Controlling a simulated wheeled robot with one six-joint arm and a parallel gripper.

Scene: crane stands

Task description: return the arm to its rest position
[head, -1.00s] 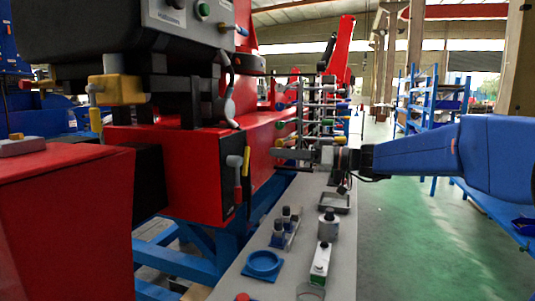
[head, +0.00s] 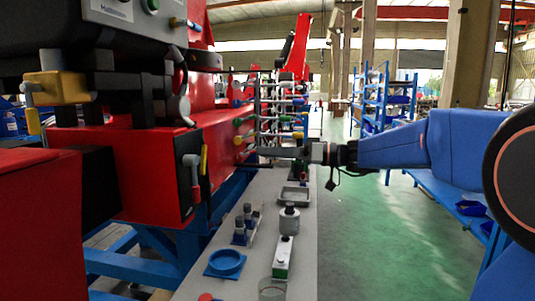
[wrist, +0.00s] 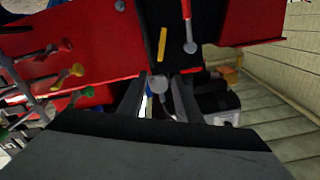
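My blue arm (head: 395,147) reaches in from the right in the head view, roughly level. My gripper (head: 272,152) points left, above the far part of the grey bench and in front of the rack of coloured levers. In the wrist view my gripper's (wrist: 160,84) two dark fingers are apart, with a gap between them and nothing visibly held. Beyond the fingers are the red machine body and a grey round knob, which looks farther off. A dark disc with an orange ring, which appears to be part of my arm, fills the right edge of the head view.
The grey bench (head: 300,240) holds a tray (head: 293,197), a grey cylinder (head: 289,219), a green-and-white box (head: 283,258) and a blue round holder (head: 225,263). The red machine (head: 130,170) with levers stands left. Green floor (head: 380,240) is open at right, before blue shelves (head: 384,100).

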